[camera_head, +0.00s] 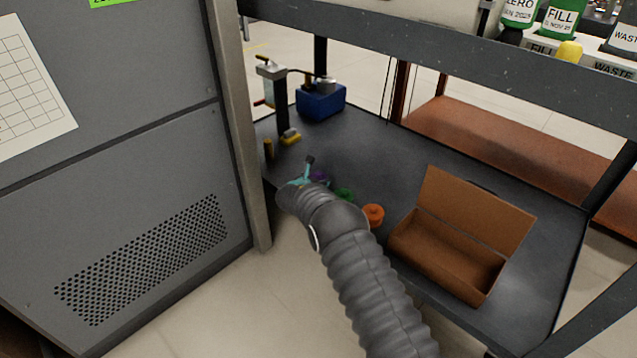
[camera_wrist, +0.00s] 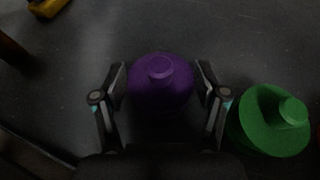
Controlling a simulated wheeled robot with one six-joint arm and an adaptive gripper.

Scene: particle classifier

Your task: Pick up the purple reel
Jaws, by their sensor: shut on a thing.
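The purple reel (camera_wrist: 160,82) sits between the two fingers of my gripper (camera_wrist: 160,88) in the wrist view. The fingers are closed on its left and right sides. The reel is round with a raised hub on top. In the head view only a small part of the purple reel (camera_head: 319,176) shows past my gripper (camera_head: 306,172) and my grey arm. I cannot tell whether the reel touches the shelf or is lifted.
A green reel (camera_wrist: 272,122) lies close to the right of my gripper. An orange reel (camera_head: 373,214) and an open, empty brown box (camera_head: 405,258) stand further right on the dark shelf (camera_head: 385,155). A blue box (camera_head: 321,101) is at the back. A grey cabinet (camera_head: 120,150) is on the left.

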